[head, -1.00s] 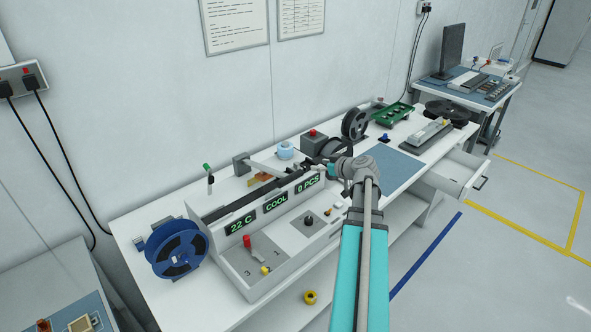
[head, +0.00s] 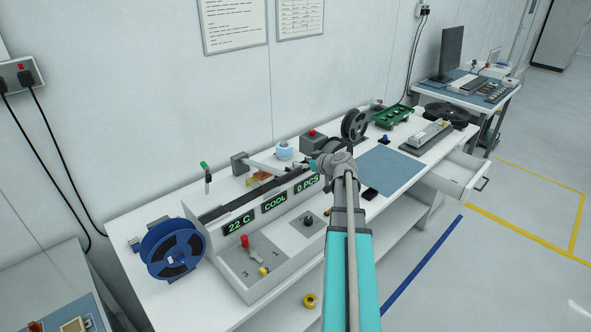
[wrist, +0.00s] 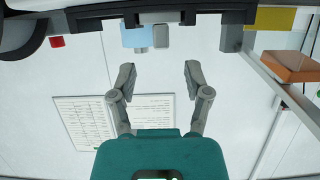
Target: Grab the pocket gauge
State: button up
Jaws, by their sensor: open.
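I cannot tell for certain which thing is the pocket gauge. My gripper (wrist: 158,70) is open and empty in the wrist view, with bare wall behind the gap between its fingers. In the head view my gripper is small and partly hidden by my arm, above the back of the test handler (head: 228,262). A light blue roll (head: 284,151) stands on the bench behind the handler. A light blue thing (wrist: 137,37) and a small grey block (wrist: 161,36) show beyond the fingertips in the wrist view. A small black item (head: 370,194) lies right of my arm.
A blue reel (head: 172,250) stands at the handler's left end. An orange block (head: 260,177) sits behind its track and also shows in the wrist view (wrist: 289,66). A black box with a red button (head: 313,143) and a blue mat (head: 392,168) are farther right.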

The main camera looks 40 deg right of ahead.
aim_at(295, 162)
jog(key=shift+b+x, duration=1.15)
jog(key=shift+x, duration=1.5)
jog(key=shift+s, duration=0.1)
grip_shut()
